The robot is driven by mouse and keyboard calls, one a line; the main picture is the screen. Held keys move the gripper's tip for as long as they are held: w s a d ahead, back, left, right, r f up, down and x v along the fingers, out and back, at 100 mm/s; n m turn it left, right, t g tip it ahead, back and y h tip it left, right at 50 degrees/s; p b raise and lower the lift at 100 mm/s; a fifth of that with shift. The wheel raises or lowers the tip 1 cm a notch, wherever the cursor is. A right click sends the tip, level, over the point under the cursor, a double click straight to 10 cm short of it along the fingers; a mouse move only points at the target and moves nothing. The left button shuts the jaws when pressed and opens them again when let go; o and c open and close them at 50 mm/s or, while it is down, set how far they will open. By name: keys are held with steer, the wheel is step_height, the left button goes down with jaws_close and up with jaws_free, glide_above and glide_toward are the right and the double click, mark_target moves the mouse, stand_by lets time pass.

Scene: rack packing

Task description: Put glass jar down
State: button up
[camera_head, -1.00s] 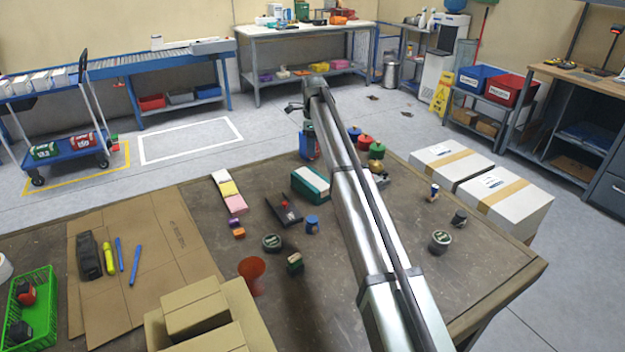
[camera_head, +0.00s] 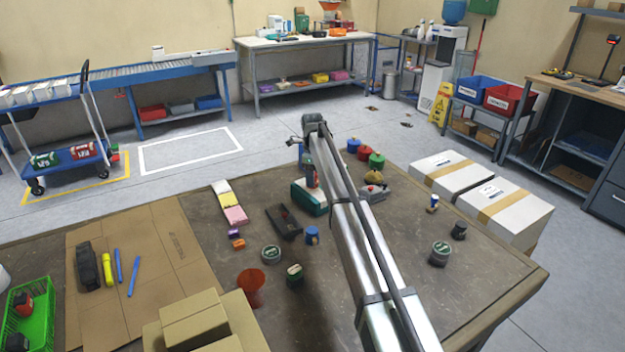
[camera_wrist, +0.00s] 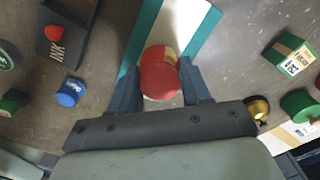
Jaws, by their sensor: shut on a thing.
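The held jar (camera_wrist: 160,80) shows its round red top in the wrist view, with a pale yellowish patch behind it; most of its body is hidden. My gripper (camera_wrist: 160,88) is shut on it, with a blue-grey finger on each side. In the head view the held jar (camera_head: 311,177) is small and partly hidden, at the left of my arm. It appears just behind or above a teal and white box (camera_head: 306,197). The wrist view shows the box's teal and white stripes (camera_wrist: 190,30) beyond the jar. I cannot tell whether they touch.
A black box with a red knob (camera_head: 284,222) and a blue-capped item (camera_head: 312,235) lie left of my arm. Red (camera_head: 364,153) and green (camera_head: 377,160) lidded items stand behind right. Bare tabletop (camera_head: 395,235) lies to the right.

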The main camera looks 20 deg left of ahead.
steer(key=shift+f, duration=0.55)
steer(key=shift+f, duration=0.15)
steer(key=o, duration=1.1)
step_height(320, 180, up, 12)
steer(key=shift+r, duration=0.2)
